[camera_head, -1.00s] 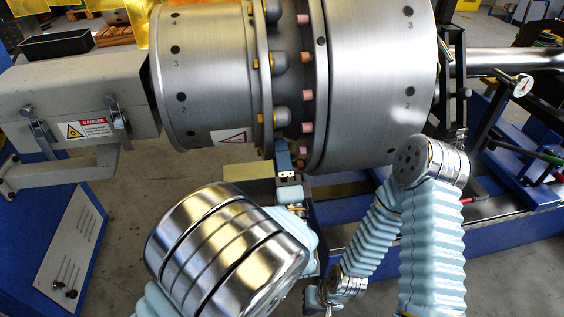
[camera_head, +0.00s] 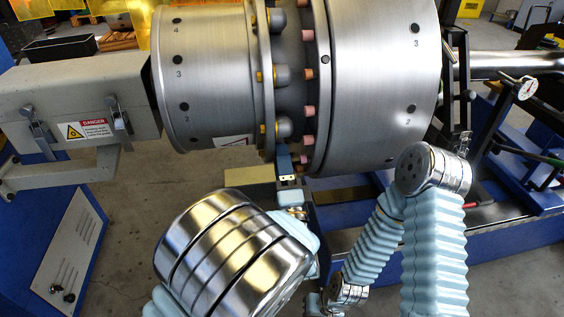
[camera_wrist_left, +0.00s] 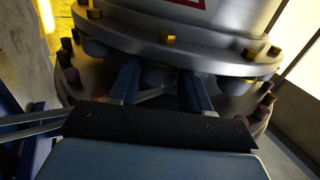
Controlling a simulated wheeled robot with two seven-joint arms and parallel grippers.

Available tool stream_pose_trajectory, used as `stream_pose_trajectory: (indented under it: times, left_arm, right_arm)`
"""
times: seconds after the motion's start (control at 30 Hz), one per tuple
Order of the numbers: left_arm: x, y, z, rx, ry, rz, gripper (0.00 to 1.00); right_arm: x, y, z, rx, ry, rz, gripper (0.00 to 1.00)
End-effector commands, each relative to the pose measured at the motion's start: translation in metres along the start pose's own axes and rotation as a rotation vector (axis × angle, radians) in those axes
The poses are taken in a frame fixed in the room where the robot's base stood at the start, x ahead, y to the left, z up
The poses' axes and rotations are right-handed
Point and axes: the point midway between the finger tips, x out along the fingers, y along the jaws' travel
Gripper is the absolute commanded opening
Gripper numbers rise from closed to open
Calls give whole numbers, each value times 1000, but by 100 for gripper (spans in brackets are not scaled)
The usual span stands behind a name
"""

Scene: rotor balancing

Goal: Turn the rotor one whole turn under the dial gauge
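The large steel rotor (camera_head: 375,70) lies across the top of the head view, with numbered dark holes and a ring of domed bosses and pink-tipped studs at its flange (camera_head: 268,95). My left gripper (camera_head: 284,158) is at the flange's lower edge. In the left wrist view its two blue fingers (camera_wrist_left: 160,88) stand apart and reach under the rotor flange (camera_wrist_left: 180,50). Shadow hides whether they touch a boss. The dial gauge (camera_head: 527,88) has a white face and sits right of the rotor; its reading is too small. My right gripper's fingers are not visible.
A grey housing (camera_head: 75,95) with a danger label stands left of the rotor. A black frame (camera_head: 455,75) and steel shaft (camera_head: 495,62) are at the right, above a blue machine bed (camera_head: 500,240). Bare floor (camera_head: 140,230) shows at lower left.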

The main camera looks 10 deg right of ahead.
Motion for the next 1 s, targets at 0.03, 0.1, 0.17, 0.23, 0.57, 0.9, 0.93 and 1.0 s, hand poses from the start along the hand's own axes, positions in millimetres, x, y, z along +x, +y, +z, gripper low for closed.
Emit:
stream_pose_trajectory:
  times: [0.03,0.1,0.17,0.23,0.57,0.9,0.93,1.0]
  left_arm:
    - [0,0,0,0,0,0,56]
    - [0,0,0,0,0,0,67]
    - [0,0,0,0,0,0,67]
    - [0,0,0,0,0,0,67]
    - [-19,0,-1,1,3,1,67]
    - [-100,1,-1,1,4,1,67]
    - [-106,1,-1,1,5,1,67]
    - [-118,1,-1,1,4,0,67]
  right_arm:
    - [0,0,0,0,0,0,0]
    - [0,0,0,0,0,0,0]
    - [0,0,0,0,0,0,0]
    - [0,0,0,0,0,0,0]
    - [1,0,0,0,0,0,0]
    - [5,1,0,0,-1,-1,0]
    - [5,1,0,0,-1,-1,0]
    - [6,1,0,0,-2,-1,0]
